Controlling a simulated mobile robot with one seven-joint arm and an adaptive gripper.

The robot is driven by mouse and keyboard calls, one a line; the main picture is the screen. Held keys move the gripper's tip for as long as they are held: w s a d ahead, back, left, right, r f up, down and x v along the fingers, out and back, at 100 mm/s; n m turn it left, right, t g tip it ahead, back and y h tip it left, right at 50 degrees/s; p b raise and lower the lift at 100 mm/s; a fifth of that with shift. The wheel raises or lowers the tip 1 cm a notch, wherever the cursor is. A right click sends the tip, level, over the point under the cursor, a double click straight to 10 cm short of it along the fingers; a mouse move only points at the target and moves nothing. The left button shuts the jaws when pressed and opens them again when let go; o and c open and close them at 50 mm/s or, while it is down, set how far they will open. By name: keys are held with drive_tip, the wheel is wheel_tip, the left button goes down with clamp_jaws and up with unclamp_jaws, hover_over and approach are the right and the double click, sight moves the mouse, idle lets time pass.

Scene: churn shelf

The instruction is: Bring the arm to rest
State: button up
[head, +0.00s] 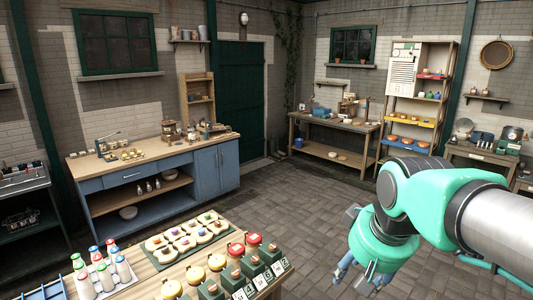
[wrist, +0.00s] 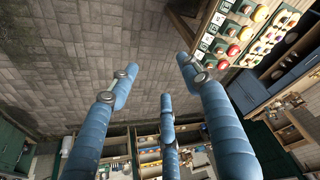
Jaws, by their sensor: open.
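My arm reaches in from the right edge of the head view, a teal and grey link bent downward. My gripper (head: 366,262) hangs at its end over the paved floor, right of the near wooden table, partly hidden by my own wrist. In the wrist view, the blue fingers of my gripper (wrist: 158,85) are spread wide apart. Nothing is between them; only floor and distant furniture show behind.
The near table (head: 150,268) holds bottles, a tray of small pieces, red and yellow round items and numbered cards. A blue workbench (head: 205,165) stands at the back left, a tall shelf (head: 440,60) at the back right. The paved floor (head: 300,200) between is clear.

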drive_tip(key=s+d+f+m, duration=0.1)
drive_tip(key=s+f, duration=0.2)
drive_tip(key=s, duration=0.3)
drive_tip(key=s+d+f+m+t+b, duration=0.1)
drive_tip(key=s+f, duration=0.2)
drive_tip(key=s, duration=0.3)
drive_tip(key=shift+d+f, duration=0.15)
drive_tip(key=shift+f, duration=0.1)
drive_tip(key=shift+r, duration=0.1)
idle(1.5)
